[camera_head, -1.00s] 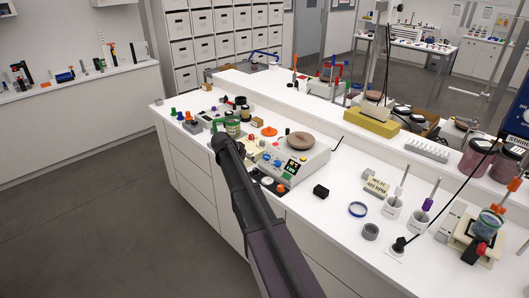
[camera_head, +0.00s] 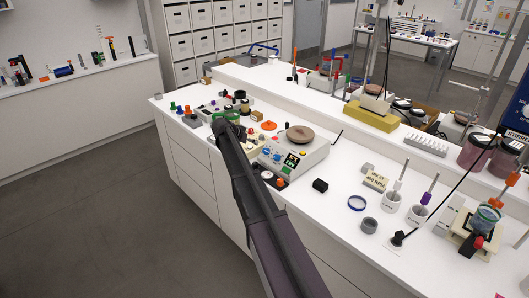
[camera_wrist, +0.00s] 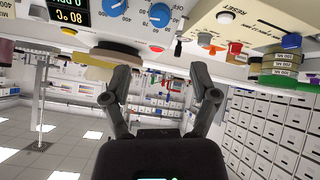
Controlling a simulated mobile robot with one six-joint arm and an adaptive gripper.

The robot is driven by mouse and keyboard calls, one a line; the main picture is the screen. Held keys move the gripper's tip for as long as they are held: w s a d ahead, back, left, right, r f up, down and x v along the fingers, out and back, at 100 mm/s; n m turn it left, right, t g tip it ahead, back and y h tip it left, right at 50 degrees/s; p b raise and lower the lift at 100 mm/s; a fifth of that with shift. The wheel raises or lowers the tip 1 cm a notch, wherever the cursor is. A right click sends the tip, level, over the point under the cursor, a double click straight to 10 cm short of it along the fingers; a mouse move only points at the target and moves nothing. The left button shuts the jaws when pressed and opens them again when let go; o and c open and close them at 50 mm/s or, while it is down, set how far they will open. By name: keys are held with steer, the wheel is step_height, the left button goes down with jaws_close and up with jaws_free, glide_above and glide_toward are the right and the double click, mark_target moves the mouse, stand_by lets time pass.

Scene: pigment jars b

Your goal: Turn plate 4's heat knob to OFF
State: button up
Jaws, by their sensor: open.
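The hotplate (camera_head: 300,155) with a round brown top (camera_head: 300,133) stands on the white bench, its display and blue knobs on the sloped front. In the wrist view, which is tilted almost upside down, two blue knobs (camera_wrist: 160,14) show at the top edge beside a lit display (camera_wrist: 70,10). I cannot read which plate is number 4, nor tell which knob is for heat. My gripper (camera_wrist: 160,76) is open and empty, its fingertips apart from the knobs. In the head view my arm hides the gripper, left of the hotplate.
A cream box with a RESET label (camera_wrist: 235,25) and stacked labelled jars (camera_wrist: 280,65) are close by in the wrist view.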

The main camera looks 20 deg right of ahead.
mark_target(265, 150)
steer(key=b+x, duration=0.7)
steer(key=x, duration=0.4)
steer(key=shift+b+x, duration=0.75)
steer(key=shift+x, duration=0.15)
steer(key=shift+d, duration=0.1)
jaws_close()
